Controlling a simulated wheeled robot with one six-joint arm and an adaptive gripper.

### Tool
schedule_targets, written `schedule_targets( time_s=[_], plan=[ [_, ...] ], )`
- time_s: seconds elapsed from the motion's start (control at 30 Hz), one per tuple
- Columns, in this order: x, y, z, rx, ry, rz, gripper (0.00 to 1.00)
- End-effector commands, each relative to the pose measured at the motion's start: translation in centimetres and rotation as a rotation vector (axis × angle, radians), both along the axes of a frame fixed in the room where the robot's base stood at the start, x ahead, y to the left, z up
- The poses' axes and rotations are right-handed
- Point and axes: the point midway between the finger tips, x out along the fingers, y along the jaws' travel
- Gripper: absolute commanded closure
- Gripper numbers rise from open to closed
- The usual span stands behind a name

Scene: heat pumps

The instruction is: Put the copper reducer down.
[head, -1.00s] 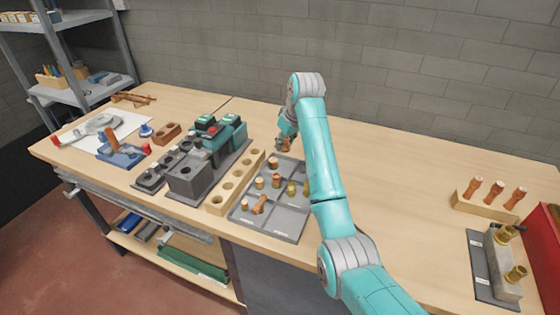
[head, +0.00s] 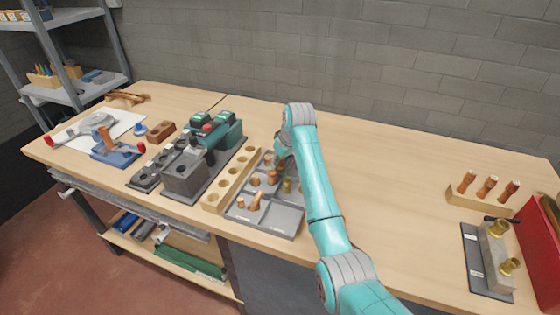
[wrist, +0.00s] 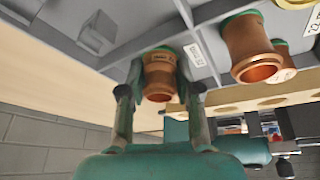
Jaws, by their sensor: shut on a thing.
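The copper reducer (wrist: 158,77) is a short stepped copper tube between the two fingers of my gripper (wrist: 158,88) in the wrist view. My gripper is shut on it. The reducer is at the grey tray (wrist: 120,22), close to a divider with a white label; I cannot tell whether it touches the tray floor. In the head view the grey divided tray (head: 262,219) lies on the bench, and my gripper (head: 281,163) is over its far end. My arm partly covers the gripper there, and the held reducer cannot be made out clearly.
Copper fittings (head: 255,201) and brass ones stand in other tray compartments; a copper one (wrist: 250,50) is close beside the gripper. A wooden block with holes (head: 216,199) runs along the tray's left side. The bench right of my arm is clear up to a wooden rack (head: 478,204).

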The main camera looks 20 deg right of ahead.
Motion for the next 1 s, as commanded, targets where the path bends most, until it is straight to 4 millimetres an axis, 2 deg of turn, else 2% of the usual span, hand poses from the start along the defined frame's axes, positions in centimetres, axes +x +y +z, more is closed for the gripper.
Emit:
schedule_targets(
  time_s=[0.03, 0.1, 0.13, 0.43, 0.57, 0.67, 1.0],
  plan=[
    [0.0, 0.0, -0.1, 0.0, 0.001, 0.0, 0.65],
    [0.0, 0.0, -0.1, 0.0, 0.0, 0.0, 0.47],
    [0.0, 0.0, -0.1, 0.0, 0.001, 0.0, 0.42],
    [0.0, 0.0, 0.0, 0.0, 0.0, 0.0, 0.42],
    [-0.2, -0.1, 0.7, 0.0, 0.0, 0.0, 0.42],
    [-0.7, -0.3, 2.0, 0.0, -0.001, 0.0, 0.42],
    [-3.0, -1.2, 8.2, -0.001, -0.002, -0.002, 0.42]
  ],
)
